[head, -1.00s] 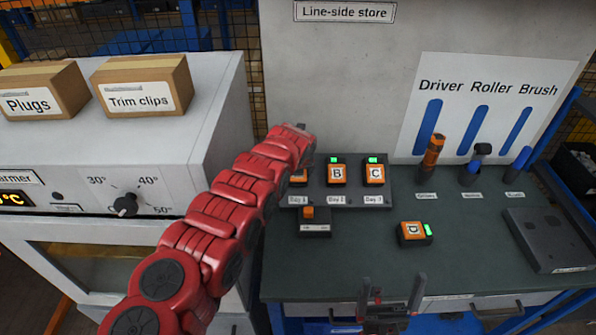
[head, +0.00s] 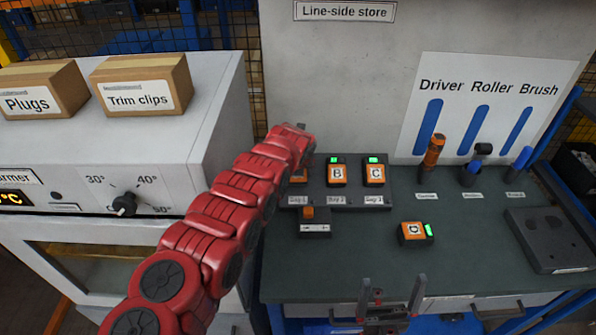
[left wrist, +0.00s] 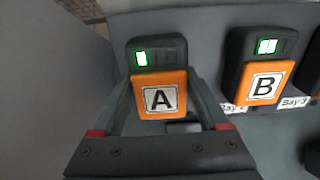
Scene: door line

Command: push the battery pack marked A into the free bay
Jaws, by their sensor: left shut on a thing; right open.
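Battery pack A (left wrist: 158,98), orange and dark grey with a green light, stands at the left end of the row in the left wrist view. My left gripper (left wrist: 160,112) is shut on it, one finger at each side. In the head view only an orange bit of pack A (head: 300,177) shows beside my red arm, which hides the left gripper. The dark bay rack (head: 348,205) holds packs B (head: 337,173) and C (head: 375,173) in Bays 2 and 3. A is at Bay 1; how deep it sits I cannot tell. My right gripper (head: 392,295) is open and empty at the bench front.
Pack D (head: 415,233) lies on the green bench (head: 350,270), right of the middle. A small dark block with an orange top (head: 313,223) is in front of the rack. Upright tools (head: 433,153) stand at the back right, and a grey case (head: 548,240) lies at right.

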